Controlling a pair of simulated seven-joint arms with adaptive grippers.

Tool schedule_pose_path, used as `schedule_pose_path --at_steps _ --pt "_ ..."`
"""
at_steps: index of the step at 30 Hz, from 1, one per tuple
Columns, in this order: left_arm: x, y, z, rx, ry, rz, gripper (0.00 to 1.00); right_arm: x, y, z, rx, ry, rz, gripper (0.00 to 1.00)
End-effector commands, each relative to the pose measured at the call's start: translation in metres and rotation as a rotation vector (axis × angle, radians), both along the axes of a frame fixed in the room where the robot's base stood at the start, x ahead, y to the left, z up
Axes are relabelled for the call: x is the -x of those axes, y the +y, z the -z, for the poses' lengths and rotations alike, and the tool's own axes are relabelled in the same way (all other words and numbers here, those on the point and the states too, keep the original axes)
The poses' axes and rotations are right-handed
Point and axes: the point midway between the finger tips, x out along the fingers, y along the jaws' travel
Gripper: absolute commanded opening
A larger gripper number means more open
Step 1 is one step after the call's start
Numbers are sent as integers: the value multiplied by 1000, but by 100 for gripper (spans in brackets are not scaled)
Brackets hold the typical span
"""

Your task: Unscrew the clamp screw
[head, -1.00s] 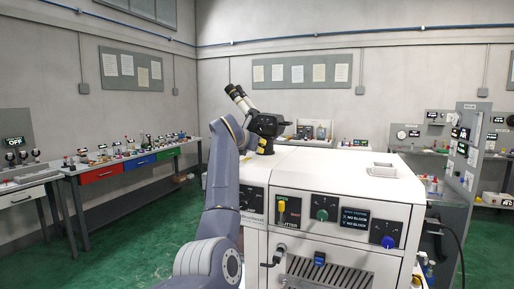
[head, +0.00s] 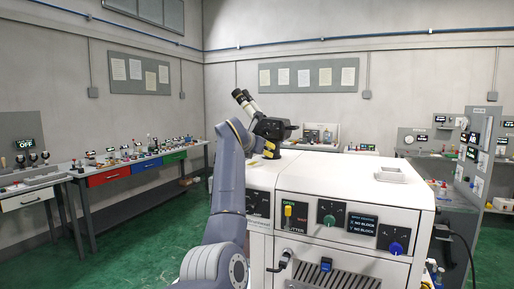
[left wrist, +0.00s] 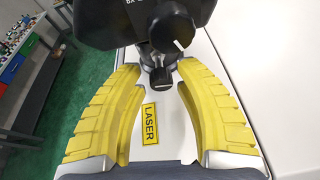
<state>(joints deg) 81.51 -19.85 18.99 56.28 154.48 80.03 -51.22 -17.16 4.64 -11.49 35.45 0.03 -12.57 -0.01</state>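A black head (left wrist: 130,20) with a white-marked round knob sits on a post on the white machine; it also shows in the head view (head: 272,127). A small dark knob (left wrist: 158,77), which looks like the clamp screw, sticks out low on the post. My left gripper (left wrist: 159,68) is open, with its yellow fingers on either side of this knob and visible gaps between. In the head view, the left gripper (head: 271,150) is at the post's foot, mostly hidden by my arm. My right gripper is not in view.
A yellow LASER label (left wrist: 150,124) lies on the machine top between the fingers. The white machine (head: 340,170) has knobs and switches on its front. A small pale tray (head: 388,175) sits on its top right. Benches with small items line the walls.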

Motion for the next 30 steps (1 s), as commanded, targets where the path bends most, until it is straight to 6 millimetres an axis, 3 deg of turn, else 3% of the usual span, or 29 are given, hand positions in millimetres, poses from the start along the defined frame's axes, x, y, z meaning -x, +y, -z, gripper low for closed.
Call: schedule_pose_path --at_steps 21,30 --pt "81 33 -31 0 -5 -2 33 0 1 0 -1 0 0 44" --pt "99 41 -39 0 -4 -2 33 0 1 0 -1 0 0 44"
